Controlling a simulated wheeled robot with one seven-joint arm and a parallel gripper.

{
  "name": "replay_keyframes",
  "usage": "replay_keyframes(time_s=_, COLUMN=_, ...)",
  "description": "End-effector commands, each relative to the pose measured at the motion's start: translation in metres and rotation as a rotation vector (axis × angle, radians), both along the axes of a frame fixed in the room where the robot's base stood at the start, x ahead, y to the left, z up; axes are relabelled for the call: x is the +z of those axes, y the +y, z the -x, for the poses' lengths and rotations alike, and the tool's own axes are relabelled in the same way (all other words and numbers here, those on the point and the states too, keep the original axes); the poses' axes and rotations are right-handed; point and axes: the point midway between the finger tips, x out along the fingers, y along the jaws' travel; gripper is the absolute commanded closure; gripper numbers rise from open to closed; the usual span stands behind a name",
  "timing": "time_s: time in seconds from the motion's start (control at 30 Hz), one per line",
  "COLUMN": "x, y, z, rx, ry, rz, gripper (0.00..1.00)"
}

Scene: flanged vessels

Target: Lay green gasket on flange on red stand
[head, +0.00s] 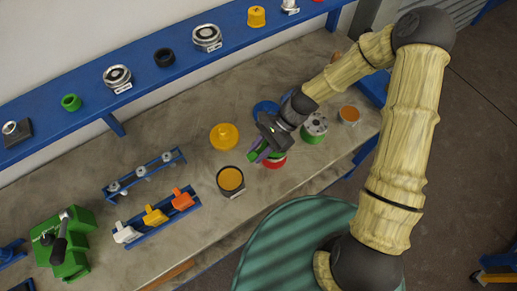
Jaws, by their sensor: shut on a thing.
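My gripper (263,148) is shut on a thin green piece, which I take to be the green gasket (252,155); the fingers hide much of it. It is held above or beside the red stand (277,163), whose lower edge shows just right of and below the fingers. The flange on the red stand is mostly hidden by my gripper. I cannot tell whether the gasket touches it.
Close right is a green stand (313,137) with a grey flange on top. A blue stand (266,107) is behind, a yellow one (224,137) left. A dark cup (230,181) stands front left. Racks and a green vise (62,243) fill the left; a blue shelf (50,119) runs behind.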

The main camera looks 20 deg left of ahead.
Motion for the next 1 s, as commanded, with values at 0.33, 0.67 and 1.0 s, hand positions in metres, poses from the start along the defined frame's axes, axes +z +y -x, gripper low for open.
replay_keyframes(time_s=0.33, x=-0.009, y=0.000, z=0.000, rx=0.000, ry=0.000, rz=0.000, gripper=1.00)
replay_keyframes(time_s=0.67, x=-0.015, y=0.000, z=0.000, rx=0.001, ry=0.000, rz=0.001, gripper=0.67)
replay_keyframes(time_s=1.0, x=-0.015, y=0.000, z=0.000, rx=0.000, ry=0.000, rz=0.000, gripper=0.50)
